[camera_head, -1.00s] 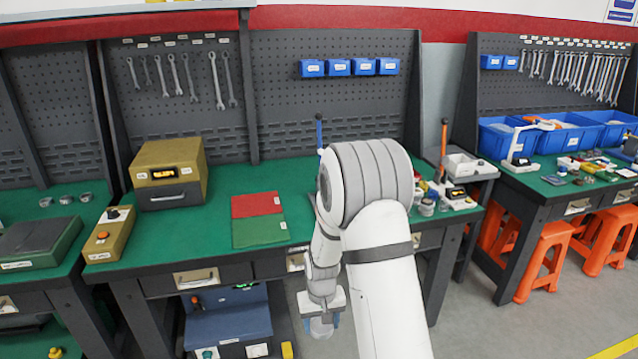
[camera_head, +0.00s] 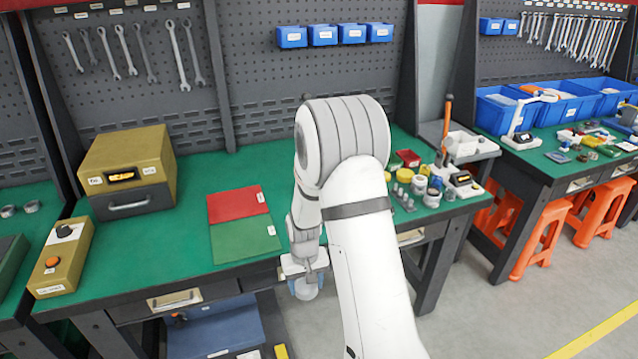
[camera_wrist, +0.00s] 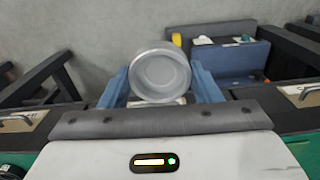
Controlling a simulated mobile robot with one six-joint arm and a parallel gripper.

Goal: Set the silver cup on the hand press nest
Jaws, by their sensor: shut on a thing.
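My gripper (camera_head: 303,285) is shut on the silver cup (camera_wrist: 160,76), one blue finger on each side. The cup's round face points at the wrist camera. In the head view the cup (camera_head: 306,291) hangs low, in front of the green-topped bench's front edge and apart from it. A device with an upright orange lever (camera_head: 447,118) stands at the bench's right end. I cannot tell whether it is the hand press. No nest can be made out, and my arm hides part of the bench.
The bench (camera_head: 185,240) carries a brown box unit (camera_head: 128,172), a control box (camera_head: 62,258) and a red and green mat (camera_head: 243,222). Several small parts (camera_head: 425,185) crowd its right side. Orange stools (camera_head: 535,250) stand at the right. Bare floor (camera_head: 500,310) lies front right.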

